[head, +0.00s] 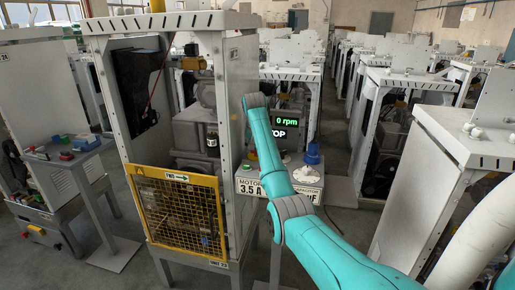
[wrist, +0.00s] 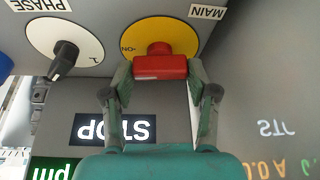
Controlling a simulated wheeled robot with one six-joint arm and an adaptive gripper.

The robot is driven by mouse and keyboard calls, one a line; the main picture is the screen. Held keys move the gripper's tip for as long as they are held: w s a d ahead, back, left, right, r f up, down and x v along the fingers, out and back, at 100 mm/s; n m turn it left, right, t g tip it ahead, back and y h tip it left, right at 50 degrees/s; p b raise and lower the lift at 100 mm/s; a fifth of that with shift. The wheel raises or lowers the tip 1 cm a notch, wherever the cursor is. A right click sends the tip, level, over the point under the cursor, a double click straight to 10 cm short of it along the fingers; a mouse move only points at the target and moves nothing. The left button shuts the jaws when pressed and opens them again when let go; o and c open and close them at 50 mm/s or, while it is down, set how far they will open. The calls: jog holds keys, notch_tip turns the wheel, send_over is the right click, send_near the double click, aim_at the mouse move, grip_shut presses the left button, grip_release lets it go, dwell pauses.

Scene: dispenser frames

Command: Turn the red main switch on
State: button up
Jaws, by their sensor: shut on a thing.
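The red main switch (wrist: 160,66) sits on a yellow round plate (wrist: 180,35) in the wrist view, which looks upside down. The plate carries the word ON at its left, and a MAIN label (wrist: 207,12) is beside it. My gripper (wrist: 160,72) has one finger on each side of the red handle and is shut on it. The handle's broad red face lies across the picture; its exact pointing direction is hard to tell. In the head view my teal arm hides the switch and the gripper.
A PHASE selector with a black knob (wrist: 62,62) is beside the switch. A lit STOP sign (wrist: 113,130) is close to my fingers. In the head view a display (head: 286,121) reads 0 rpm. A cabinet with a yellow mesh guard (head: 180,210) stands left of my arm.

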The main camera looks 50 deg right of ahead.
jog(key=shift+m+g, duration=0.3)
jog(key=shift+m, duration=0.4)
jog(key=o, duration=1.2)
jog(key=shift+c, duration=0.2)
jog(key=shift+r, duration=0.1)
jog(key=v, duration=1.1)
jog(key=shift+a+r, duration=0.3)
jog(key=shift+r, duration=0.05)
